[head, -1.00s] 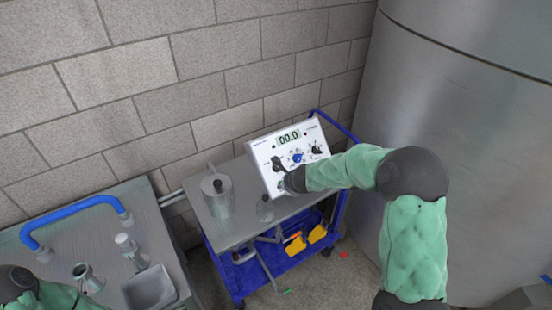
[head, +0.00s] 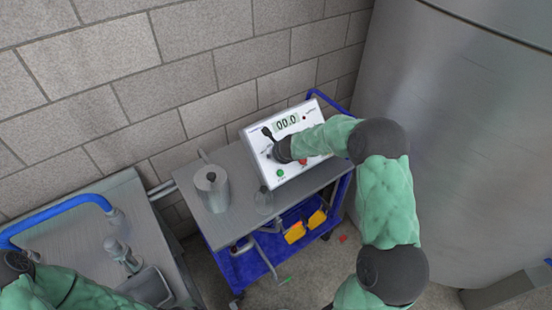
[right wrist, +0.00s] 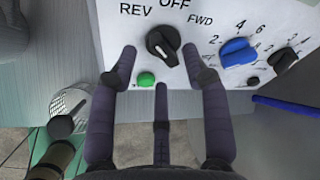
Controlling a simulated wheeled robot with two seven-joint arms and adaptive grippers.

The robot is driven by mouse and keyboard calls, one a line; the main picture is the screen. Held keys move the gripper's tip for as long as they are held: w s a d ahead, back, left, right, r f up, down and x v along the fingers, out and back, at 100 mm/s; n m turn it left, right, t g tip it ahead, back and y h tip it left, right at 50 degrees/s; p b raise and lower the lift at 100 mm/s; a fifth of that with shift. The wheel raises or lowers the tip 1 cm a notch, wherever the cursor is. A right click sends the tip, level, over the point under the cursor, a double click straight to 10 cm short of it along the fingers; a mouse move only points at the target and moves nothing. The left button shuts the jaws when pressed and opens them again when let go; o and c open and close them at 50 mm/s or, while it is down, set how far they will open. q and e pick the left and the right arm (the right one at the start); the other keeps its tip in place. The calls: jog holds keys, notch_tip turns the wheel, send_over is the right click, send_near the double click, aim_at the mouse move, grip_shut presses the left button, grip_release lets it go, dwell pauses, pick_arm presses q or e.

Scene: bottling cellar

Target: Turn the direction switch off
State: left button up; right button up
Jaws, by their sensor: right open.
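The direction switch (right wrist: 163,43) is a round black knob on a white control box (head: 312,112). Its printed labels REV, OFF and FWD arc above it in the right wrist view; which label its handle points at is hard to tell. My right gripper (right wrist: 160,66) is open, with two dark fingers either side of the knob's lower part and a third below. I cannot tell whether any finger touches the knob. In the head view my right gripper (head: 276,150) covers the left part of the panel. My left gripper is out of view; only its arm shows at lower left.
A green button (right wrist: 146,79) sits just below the switch, between the fingers. A blue knob (right wrist: 238,52) and another black knob (right wrist: 284,60) are to the right. A metal canister (head: 212,190) and a clear glass (head: 263,201) stand on the cart (head: 235,225) beside the box.

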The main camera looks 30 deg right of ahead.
jog(key=shift+x, duration=1.45)
jog(key=shift+r, duration=0.1)
grip_shut()
